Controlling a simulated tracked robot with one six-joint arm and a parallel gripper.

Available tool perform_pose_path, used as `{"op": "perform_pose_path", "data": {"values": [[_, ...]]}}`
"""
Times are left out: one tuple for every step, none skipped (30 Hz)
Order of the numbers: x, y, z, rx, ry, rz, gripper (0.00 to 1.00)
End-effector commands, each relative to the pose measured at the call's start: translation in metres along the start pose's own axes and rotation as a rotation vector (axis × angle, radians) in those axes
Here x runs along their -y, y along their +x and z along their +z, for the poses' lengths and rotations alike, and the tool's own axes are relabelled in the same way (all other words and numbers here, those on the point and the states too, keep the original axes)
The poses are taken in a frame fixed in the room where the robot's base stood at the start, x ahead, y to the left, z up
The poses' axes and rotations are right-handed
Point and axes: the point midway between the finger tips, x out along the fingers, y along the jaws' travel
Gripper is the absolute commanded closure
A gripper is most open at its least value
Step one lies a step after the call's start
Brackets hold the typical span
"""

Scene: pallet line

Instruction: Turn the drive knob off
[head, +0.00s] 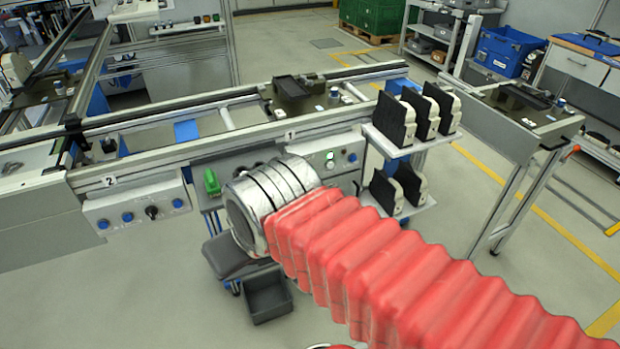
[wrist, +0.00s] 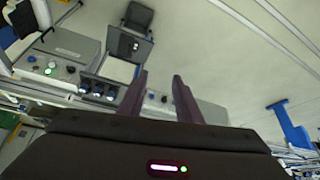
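A black rotary knob (head: 151,212) sits among blue buttons on the grey panel (head: 115,214) under the number 2. Another panel (head: 318,152) under the number 1 has a lit green light (head: 330,155) and a blue button (head: 352,158). I cannot read which control is the drive knob. My gripper (wrist: 159,76) is open and empty in the wrist view, its two dark fingers apart. Small controls (wrist: 150,96) of a panel show between and behind the fingers, apart from them as far as I can tell. In the head view my arm hides the gripper and part of panel 1.
A rack (head: 398,148) with black and cream parts stands right of panel 1. A dark bin (head: 267,297) stands on the floor below. The floor at lower left is clear.

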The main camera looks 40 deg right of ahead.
Motion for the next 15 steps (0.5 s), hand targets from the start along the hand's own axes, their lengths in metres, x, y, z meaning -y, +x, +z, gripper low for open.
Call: {"op": "perform_pose_path", "data": {"values": [[0.0,0.0,0.0,0.0,0.0,0.0,0.65],[0.0,0.0,-0.001,0.0,0.0,0.0,0.63],[-0.001,0.0,-0.001,0.0,0.002,0.002,0.6],[-0.002,0.001,-0.002,-0.001,0.003,0.004,0.58],[-0.003,0.002,-0.004,-0.001,0.004,0.006,0.56],[-0.005,0.004,-0.006,-0.003,0.007,0.01,0.53],[-0.006,0.006,-0.009,-0.004,0.01,0.014,0.51],[-0.009,0.009,-0.012,-0.006,0.013,0.019,0.49],[-0.012,0.012,-0.016,-0.009,0.019,0.027,0.48],[-0.015,0.016,-0.02,-0.011,0.024,0.034,0.48],[-0.019,0.019,-0.024,-0.014,0.028,0.042,0.48],[-0.024,0.025,-0.03,-0.018,0.034,0.053,0.48],[-0.029,0.029,-0.035,-0.021,0.039,0.061,0.48],[-0.034,0.034,-0.039,-0.025,0.045,0.07,0.48],[-0.04,0.04,-0.046,-0.03,0.051,0.081,0.48]]}}
